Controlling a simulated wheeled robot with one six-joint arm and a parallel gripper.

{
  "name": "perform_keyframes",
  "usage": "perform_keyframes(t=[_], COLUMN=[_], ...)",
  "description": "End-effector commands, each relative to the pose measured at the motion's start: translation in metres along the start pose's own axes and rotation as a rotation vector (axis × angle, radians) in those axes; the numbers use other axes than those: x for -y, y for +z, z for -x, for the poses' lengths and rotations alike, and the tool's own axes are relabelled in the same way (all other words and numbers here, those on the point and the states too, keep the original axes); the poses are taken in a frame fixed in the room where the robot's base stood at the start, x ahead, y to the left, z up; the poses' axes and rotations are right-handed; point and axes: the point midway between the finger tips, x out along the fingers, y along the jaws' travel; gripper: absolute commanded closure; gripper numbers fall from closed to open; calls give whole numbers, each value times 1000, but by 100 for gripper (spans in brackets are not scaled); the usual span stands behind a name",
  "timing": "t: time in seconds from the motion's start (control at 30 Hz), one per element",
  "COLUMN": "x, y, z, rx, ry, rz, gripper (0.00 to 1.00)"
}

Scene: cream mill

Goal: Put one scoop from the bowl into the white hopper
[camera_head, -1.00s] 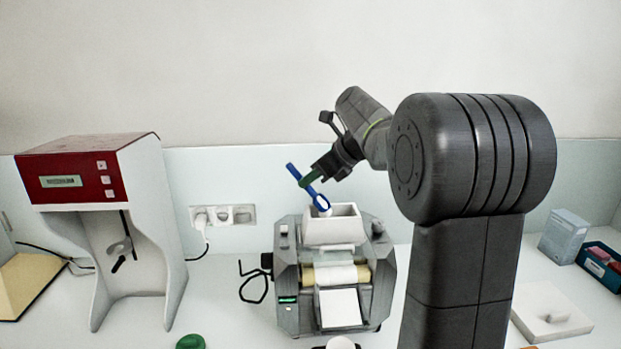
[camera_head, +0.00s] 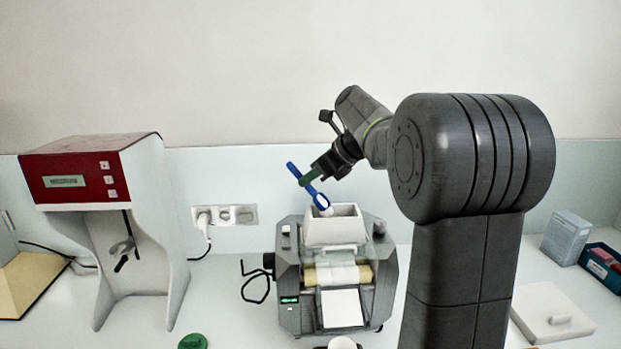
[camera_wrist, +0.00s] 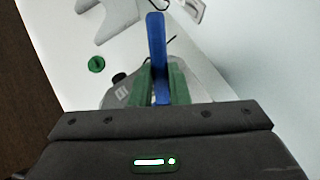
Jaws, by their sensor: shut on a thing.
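My gripper (camera_head: 318,177) is shut on the handle of a blue scoop (camera_head: 310,186). In the wrist view the scoop's blue handle (camera_wrist: 156,50) stands between the green fingers (camera_wrist: 160,85). The scoop slants down to the right, its round end holding something white (camera_head: 324,206). This end is over the left part of the white hopper (camera_head: 337,232) on top of the grey mill (camera_head: 293,262). I cannot tell whether it touches the rim. The bowl (camera_head: 342,343) may be the pale round thing cut off at the bottom edge.
A red and white machine (camera_head: 85,180) stands at the left. A green round lid (camera_head: 192,342) lies in front. A white board (camera_head: 550,313), a pale box (camera_head: 565,237) and a blue box (camera_head: 603,262) are at the right. A wall socket (camera_head: 224,215) is behind.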

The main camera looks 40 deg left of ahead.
Motion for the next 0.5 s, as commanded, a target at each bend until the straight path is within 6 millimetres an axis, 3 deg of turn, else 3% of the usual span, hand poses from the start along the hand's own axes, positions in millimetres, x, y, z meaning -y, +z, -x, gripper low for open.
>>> perform_keyframes(t=[0.5], x=[1], y=[28], z=[25], rx=[1], ry=[-1], rz=[1], gripper=[100])
